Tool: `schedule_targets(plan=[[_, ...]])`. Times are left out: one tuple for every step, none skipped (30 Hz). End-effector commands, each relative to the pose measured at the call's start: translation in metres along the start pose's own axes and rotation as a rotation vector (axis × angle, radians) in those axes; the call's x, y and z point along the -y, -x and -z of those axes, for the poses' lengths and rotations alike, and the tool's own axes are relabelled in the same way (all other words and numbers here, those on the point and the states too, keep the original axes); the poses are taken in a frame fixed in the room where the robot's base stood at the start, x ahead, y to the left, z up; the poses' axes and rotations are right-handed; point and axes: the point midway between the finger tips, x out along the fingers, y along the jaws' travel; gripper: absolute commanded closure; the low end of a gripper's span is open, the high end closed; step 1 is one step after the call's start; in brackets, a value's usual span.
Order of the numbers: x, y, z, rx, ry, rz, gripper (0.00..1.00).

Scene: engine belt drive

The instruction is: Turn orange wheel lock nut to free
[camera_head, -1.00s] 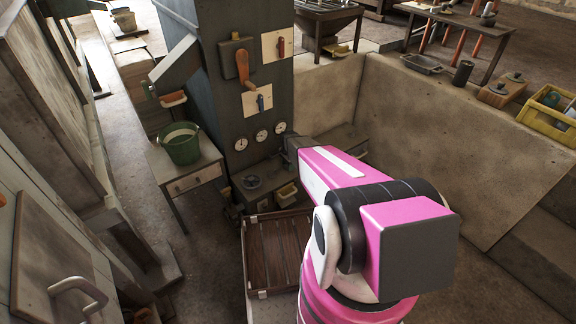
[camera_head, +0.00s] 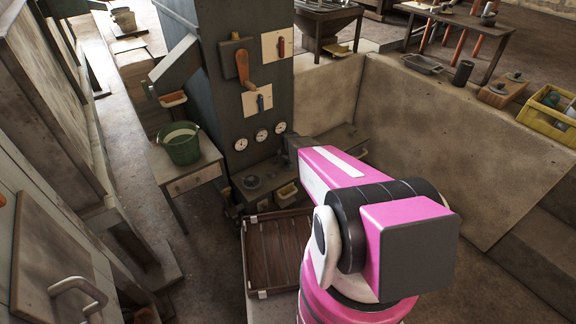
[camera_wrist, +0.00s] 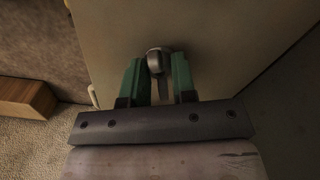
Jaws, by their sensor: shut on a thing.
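In the wrist view my gripper (camera_wrist: 158,72) has its two green fingers on either side of a small grey metal fitting (camera_wrist: 158,58) with a rounded head. It is shut on this fitting, which stands out from a flat, pale panel (camera_wrist: 115,35). I cannot tell from the picture whether the fitting is the lock nut. No orange wheel shows in the wrist view. In the head view my pink arm reaches toward the lower front of the dark cabinet, and the gripper itself is hidden behind the arm.
A slatted wooden tray (camera_head: 270,290) lies below the arm. A low concrete wall (camera_head: 440,130) bounds the right.

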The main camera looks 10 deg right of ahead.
Motion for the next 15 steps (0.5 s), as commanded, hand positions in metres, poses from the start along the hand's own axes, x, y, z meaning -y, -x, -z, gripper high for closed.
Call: schedule_targets(plan=[[0.0,0.0002,-0.0001,0.0,0.043,0.0,0.99],[0.0,0.0002,0.0,0.0,0.072,0.0,0.99],[0.0,0.0002,0.0,0.0,0.109,0.0,0.99],[0.0,0.0002,-0.0001,0.0,0.138,0.0,0.99],[0.0,0.0002,-0.0001,0.0,0.167,0.0,0.99],[0.0,0.0002,-0.0001,0.0,0.204,0.0,0.99],[0.0,0.0002,-0.0001,0.0,0.233,0.0,0.99],[0.0,0.0002,-0.0001,0.0,0.261,0.0,0.99],[0.0,0.0002,-0.0001,0.0,0.299,0.0,0.99],[0.0,0.0002,-0.0001,0.0,0.328,0.0,0.99],[0.0,0.0002,-0.0001,0.0,0.356,0.0,0.99],[0.0,0.0002,0.0,0.0,0.394,0.0,0.99],[0.0,0.0002,0.0,0.0,0.422,0.0,0.99],[0.0,0.0002,0.0,0.0,0.451,0.0,0.99],[0.0,0.0002,0.0,0.0,0.489,0.0,0.99]])
